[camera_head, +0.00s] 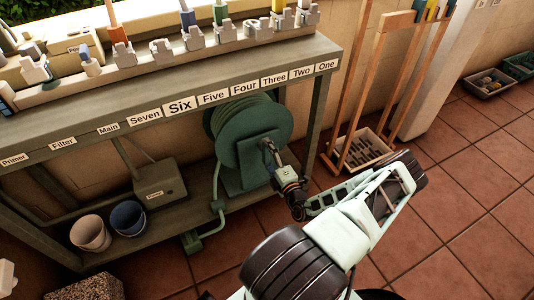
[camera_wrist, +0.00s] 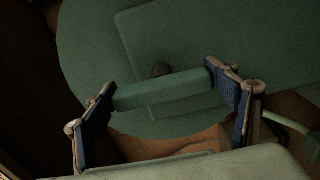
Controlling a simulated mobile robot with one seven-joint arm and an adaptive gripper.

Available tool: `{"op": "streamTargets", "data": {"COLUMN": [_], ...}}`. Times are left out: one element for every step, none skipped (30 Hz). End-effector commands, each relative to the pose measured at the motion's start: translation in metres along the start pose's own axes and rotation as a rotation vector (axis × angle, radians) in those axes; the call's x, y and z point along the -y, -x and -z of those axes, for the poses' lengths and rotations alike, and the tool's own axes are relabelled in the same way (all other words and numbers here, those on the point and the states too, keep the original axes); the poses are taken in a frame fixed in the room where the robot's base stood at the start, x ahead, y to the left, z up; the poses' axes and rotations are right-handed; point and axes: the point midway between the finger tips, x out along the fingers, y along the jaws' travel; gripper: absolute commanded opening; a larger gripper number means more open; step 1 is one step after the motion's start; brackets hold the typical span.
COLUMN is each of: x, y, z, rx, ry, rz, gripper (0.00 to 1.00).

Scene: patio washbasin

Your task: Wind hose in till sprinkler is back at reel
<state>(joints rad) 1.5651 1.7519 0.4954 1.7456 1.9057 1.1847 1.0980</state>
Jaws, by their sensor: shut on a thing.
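The green hose reel (camera_head: 250,125) stands under the bench, with ribbed windings showing on its drum. My gripper (camera_head: 272,158) is at the front of the reel and shut on its crank handle. In the wrist view the green handle (camera_wrist: 165,91) lies between the two blue-padded fingers of my gripper (camera_wrist: 163,88), with the reel's round side plate (camera_wrist: 90,50) behind it. A green pipe or hose (camera_head: 219,205) runs down from the reel to a green fitting (camera_head: 192,243) on the floor. I cannot tell whether this fitting is the sprinkler.
The bench (camera_head: 110,140) carries a row of valves above labels such as Six and One. Two buckets (camera_head: 90,232) and a box (camera_head: 160,182) are on its lower shelf. A rack of long-handled tools (camera_head: 365,150) stands right of the reel. Tiled floor at right is largely clear.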

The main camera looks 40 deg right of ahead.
Motion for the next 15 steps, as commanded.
{"op": "streamTargets", "data": {"x": [-0.0009, -0.0009, -0.0009, -0.0009, -0.0009, -0.0009, -0.0009, -0.0009, -0.0009, -0.0009, -0.0008, -0.0007, -0.0006, -0.0006, -0.0005], "y": [-0.0008, -0.0008, -0.0008, -0.0008, -0.0008, -0.0007, -0.0007, -0.0007, -0.0007, -0.0007, -0.0006, -0.0006, -0.0005, -0.0004, -0.0003], "z": [0.0004, 0.0004, 0.0005, 0.0005, 0.0005, 0.0006, 0.0006, 0.0006, 0.0007, 0.0008, 0.0008, 0.0008, 0.0008, 0.0007, 0.0007], "rx": [0.002, 0.002, 0.002, 0.002, 0.002, 0.002, 0.002, 0.002, 0.002, 0.002, 0.002, 0.001, 0.001, 0.001, 0.001], "ry": [-0.013, -0.013, -0.014, -0.014, -0.014, -0.014, -0.015, -0.015, -0.015, -0.015, -0.014, -0.013, -0.012, -0.012, -0.011], "rz": [-0.002, -0.002, -0.002, -0.002, -0.002, -0.002, -0.002, -0.002, -0.002, -0.002, -0.002, -0.001, -0.001, -0.001, -0.001], "gripper": [0.36, 0.36, 0.35, 0.35, 0.35, 0.35, 0.35, 0.35, 0.81, 0.84, 0.88, 0.92, 0.95, 0.97, 0.97]}}
